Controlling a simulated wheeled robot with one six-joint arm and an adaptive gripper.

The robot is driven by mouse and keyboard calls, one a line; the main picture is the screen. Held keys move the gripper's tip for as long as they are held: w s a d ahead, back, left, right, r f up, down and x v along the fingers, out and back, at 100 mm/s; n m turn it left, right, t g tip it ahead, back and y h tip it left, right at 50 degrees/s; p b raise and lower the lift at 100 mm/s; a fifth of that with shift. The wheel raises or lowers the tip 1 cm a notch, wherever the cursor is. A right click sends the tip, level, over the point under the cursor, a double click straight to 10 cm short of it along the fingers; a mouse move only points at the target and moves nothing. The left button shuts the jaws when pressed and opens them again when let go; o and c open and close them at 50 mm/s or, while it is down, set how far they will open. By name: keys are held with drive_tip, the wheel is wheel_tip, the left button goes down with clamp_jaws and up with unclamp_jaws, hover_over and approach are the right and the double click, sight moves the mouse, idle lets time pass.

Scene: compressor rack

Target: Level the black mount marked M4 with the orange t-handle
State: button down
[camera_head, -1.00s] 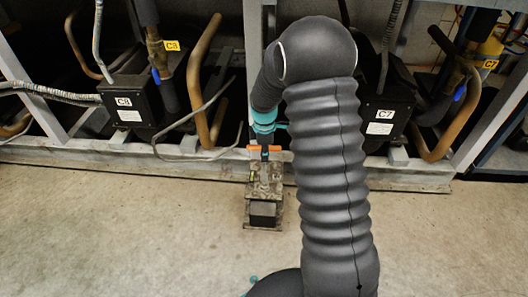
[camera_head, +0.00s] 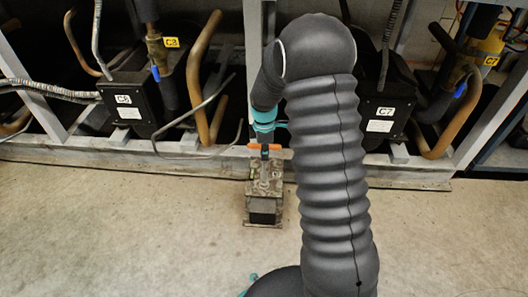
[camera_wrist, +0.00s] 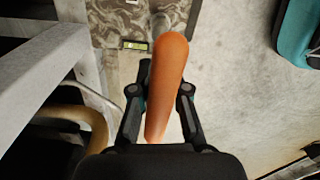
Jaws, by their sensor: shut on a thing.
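The orange t-handle (camera_head: 254,146) is held upright, its crossbar in my gripper (camera_head: 264,146). In the wrist view the orange crossbar (camera_wrist: 167,75) runs between the two black fingers of my gripper (camera_wrist: 164,95), which are shut on it. The mount (camera_head: 264,183) stands on the floor below, with a mottled grey-brown top and a black front. Its mottled top (camera_wrist: 112,18) shows in the wrist view, with a small yellow-green level vial (camera_wrist: 135,46) near its edge. No M4 mark is readable. The handle's lower end is hidden, so its seating cannot be told.
A grey steel rack frame (camera_head: 200,165) runs behind the mount. Black compressor boxes with white labels, C8 (camera_head: 128,108) and C7 (camera_head: 385,112), stand in it among copper pipes (camera_head: 198,80). The concrete floor (camera_head: 120,235) in front is clear.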

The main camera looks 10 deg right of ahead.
drive_tip(key=shift+f+b, duration=0.7)
drive_tip(key=shift+f, duration=0.55)
idle(1.2)
drive_tip(key=c, duration=1.7)
unclamp_jaws()
clamp_jaws()
drive_tip(key=shift+n, duration=1.3)
drive_tip(key=shift+n, duration=1.4)
